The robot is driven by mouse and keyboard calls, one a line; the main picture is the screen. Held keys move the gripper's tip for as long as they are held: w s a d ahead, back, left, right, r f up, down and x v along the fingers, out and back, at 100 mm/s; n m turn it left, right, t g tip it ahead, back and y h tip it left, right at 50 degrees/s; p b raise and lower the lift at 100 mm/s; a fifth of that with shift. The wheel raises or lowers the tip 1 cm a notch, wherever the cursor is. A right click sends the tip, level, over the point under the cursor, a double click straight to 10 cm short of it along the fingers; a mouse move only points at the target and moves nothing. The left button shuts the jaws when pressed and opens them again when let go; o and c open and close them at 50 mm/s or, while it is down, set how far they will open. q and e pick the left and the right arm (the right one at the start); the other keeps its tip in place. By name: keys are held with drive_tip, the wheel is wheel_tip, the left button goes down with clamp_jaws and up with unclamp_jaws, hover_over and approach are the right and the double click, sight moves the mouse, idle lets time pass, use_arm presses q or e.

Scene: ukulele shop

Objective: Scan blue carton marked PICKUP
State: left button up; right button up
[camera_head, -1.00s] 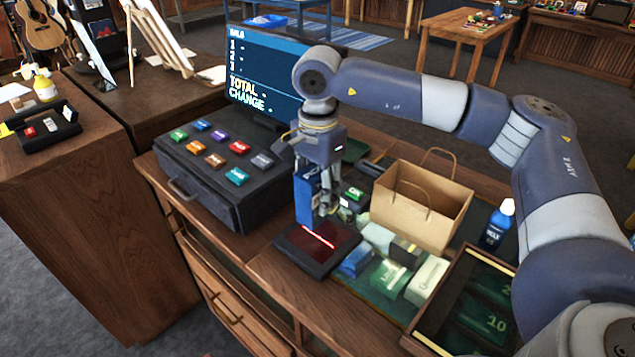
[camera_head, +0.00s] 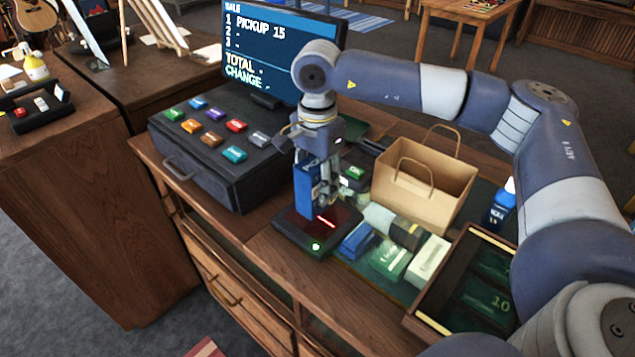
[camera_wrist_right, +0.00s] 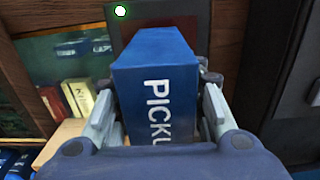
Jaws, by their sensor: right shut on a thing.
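The blue carton (camera_head: 307,188) is upright in my right gripper (camera_head: 322,190), over the black scanner pad (camera_head: 296,237) on the counter. The pad shows a red line and a lit green dot. In the right wrist view the carton (camera_wrist_right: 155,85) shows white letters "PICKU", the rest hidden, and my gripper's fingers (camera_wrist_right: 160,115) are closed on both its sides. I cannot tell whether the carton touches the pad. The register screen (camera_head: 281,50) reads "SALE 1 PICKUP 15", with TOTAL and CHANGE below. My left gripper is not in view.
The black register (camera_head: 215,150) with coloured keys stands left of the pad. A paper bag (camera_head: 425,185) stands to the right. Several small boxes, including a blue one (camera_head: 357,241), lie right of the pad.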

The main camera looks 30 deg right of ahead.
sight(318, 160)
wheel_tip(318, 160, up, 4)
drive_tip(key=shift+f+p, duration=0.1)
drive_tip(key=shift+p, duration=0.75)
wheel_tip(318, 160, up, 4)
drive_tip(key=shift+f+p, duration=0.1)
drive_tip(key=shift+p, duration=0.95)
drive_tip(key=shift+r, duration=0.25)
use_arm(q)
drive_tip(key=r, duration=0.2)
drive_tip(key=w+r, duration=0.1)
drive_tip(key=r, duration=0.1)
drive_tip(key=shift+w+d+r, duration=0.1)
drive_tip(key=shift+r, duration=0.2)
